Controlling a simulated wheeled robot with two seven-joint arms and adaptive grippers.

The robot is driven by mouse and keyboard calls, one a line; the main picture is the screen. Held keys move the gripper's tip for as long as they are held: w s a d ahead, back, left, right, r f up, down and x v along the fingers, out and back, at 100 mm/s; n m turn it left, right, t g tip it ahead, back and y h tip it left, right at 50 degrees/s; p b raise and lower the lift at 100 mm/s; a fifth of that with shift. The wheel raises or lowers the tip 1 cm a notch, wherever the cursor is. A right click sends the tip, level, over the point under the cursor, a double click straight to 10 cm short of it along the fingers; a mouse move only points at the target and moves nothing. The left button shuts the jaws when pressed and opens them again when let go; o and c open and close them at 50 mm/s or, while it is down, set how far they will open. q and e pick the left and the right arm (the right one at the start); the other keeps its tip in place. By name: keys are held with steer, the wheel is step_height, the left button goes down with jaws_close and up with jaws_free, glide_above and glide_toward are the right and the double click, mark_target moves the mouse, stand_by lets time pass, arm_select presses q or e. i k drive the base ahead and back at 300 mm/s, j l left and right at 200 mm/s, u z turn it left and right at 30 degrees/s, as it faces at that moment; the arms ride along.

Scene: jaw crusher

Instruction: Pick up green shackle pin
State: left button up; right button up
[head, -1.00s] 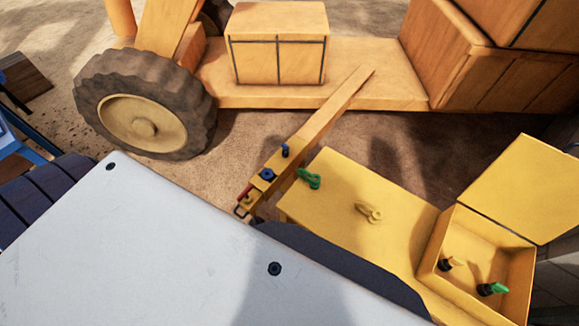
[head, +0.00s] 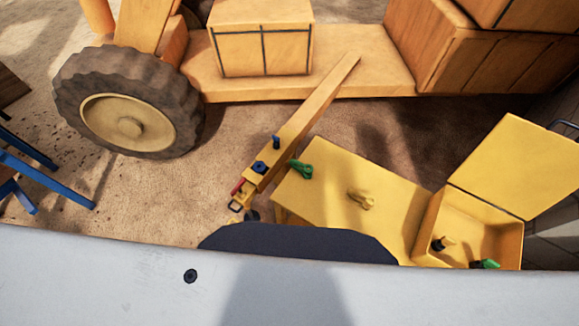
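The green shackle pin (head: 487,264) lies in the open yellow box (head: 437,222) at the lower right, green with a dark end. Its lower part is at the box's front edge, close to the pale surface in the foreground. A yellow pin (head: 446,243) with a dark end lies to its left in the same box. A green shackle (head: 301,170) and a yellow shackle (head: 361,199) lie on the yellow table top (head: 330,180) left of the box. Neither of my grippers shows.
A yellow drawbar (head: 305,120) runs from the orange machine bed toward the table's left edge. A large wheel (head: 128,103) stands at the left. A blue frame (head: 45,180) is at the far left. The box lid (head: 520,165) stands open. Sandy ground shows between.

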mark_target(487, 262)
steer(key=z, duration=2.35)
